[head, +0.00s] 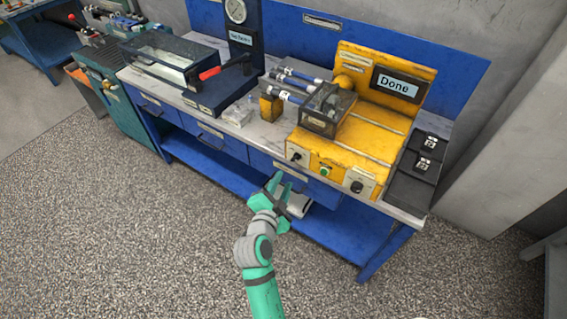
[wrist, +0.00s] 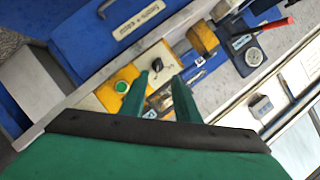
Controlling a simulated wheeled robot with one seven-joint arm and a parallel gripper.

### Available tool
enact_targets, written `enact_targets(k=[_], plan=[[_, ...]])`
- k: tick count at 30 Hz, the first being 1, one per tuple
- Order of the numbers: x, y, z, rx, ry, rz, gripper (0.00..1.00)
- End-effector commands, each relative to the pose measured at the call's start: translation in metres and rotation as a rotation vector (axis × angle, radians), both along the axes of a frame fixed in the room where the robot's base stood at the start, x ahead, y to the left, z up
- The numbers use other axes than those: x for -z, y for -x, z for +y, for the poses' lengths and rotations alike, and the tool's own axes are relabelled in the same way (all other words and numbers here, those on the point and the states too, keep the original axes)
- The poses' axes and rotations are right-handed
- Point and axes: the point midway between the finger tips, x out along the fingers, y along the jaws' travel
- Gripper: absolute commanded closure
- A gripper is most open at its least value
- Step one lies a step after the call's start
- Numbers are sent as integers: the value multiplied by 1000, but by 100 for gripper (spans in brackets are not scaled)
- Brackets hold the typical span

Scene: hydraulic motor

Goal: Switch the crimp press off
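The yellow crimp press (head: 355,138) stands on the right of the workbench, and its display (head: 397,84) reads "Done". Its front has a black knob on a light plate at left (head: 297,156), a green button (head: 325,171) and another black knob at right (head: 357,187). My gripper (head: 280,184) is in front of the bench, below the left knob, with fingers apart and empty. In the wrist view the left knob (wrist: 156,72) shows beyond and between my open fingertips (wrist: 160,77), with the green button (wrist: 121,87) to their left. Contact with the knob is not visible.
The workbench has blue drawers (head: 215,137) along its front. A test station with a red handle (head: 210,73) stands left of the press. A black tray (head: 412,175) lies to the right. The floor in front of the bench is clear.

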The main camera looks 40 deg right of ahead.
Motion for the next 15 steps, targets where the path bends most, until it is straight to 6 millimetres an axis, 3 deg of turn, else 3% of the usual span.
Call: enact_targets(k=[5, 15], plan=[[3, -5, -21, 19, 0, -2, 71], [19, -37, -71, 28, -1, -1, 71]])
